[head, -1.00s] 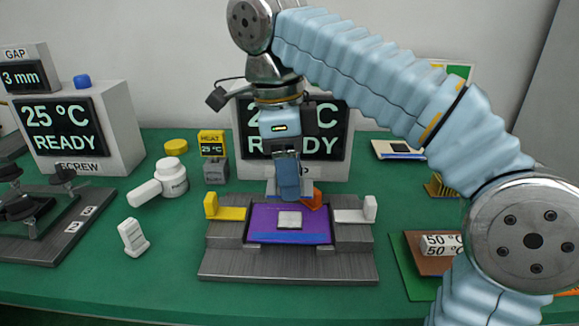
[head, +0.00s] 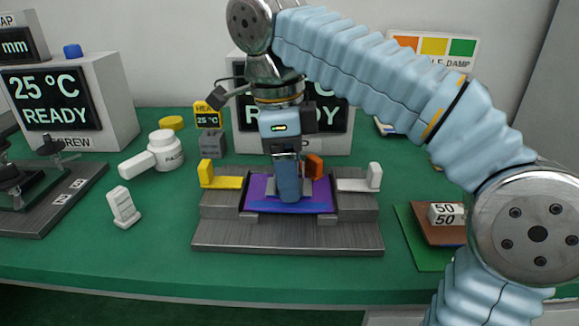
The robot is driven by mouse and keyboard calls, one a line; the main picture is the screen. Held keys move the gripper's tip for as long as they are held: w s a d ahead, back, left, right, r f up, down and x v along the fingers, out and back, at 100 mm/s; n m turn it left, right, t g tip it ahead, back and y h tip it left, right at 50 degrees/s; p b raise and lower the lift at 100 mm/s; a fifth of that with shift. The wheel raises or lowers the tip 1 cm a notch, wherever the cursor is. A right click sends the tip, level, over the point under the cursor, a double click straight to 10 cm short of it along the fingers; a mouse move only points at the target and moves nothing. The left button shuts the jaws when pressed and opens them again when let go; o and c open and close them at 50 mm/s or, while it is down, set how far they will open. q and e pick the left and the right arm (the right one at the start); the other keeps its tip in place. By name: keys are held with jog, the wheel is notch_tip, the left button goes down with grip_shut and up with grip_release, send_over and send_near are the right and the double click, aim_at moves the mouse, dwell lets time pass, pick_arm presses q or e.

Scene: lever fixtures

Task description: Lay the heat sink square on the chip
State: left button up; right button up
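My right gripper (head: 288,199) points straight down over the purple board (head: 257,207) in the fixture (head: 290,238). Its fingertips overlap the middle of the board and hide the chip. I see the gripper edge-on, so I cannot tell whether the fingers are open or shut, or whether they touch anything. No heat sink is clearly visible; my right arm covers part of the table at the right. My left gripper is not in view.
A yellow lever (head: 222,181), a white lever (head: 361,180) and an orange lever (head: 315,167) surround the board. A brown block (head: 434,231) lies right. Green table is clear in front.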

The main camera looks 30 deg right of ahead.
jog(key=shift+o, duration=0.8)
jog(key=r+p, duration=0.1)
jog(key=r, duration=0.1)
jog(key=r+p, duration=0.4)
jog(key=shift+w+a+r, duration=0.15)
jog(key=shift+a+r, duration=0.1)
jog(key=shift+a, duration=0.05)
jog(key=shift+a+r+p, duration=0.1)
jog(key=shift+r+p, duration=0.45)
jog(key=shift+p, duration=0.05)
jog(key=shift+w+f, duration=0.1)
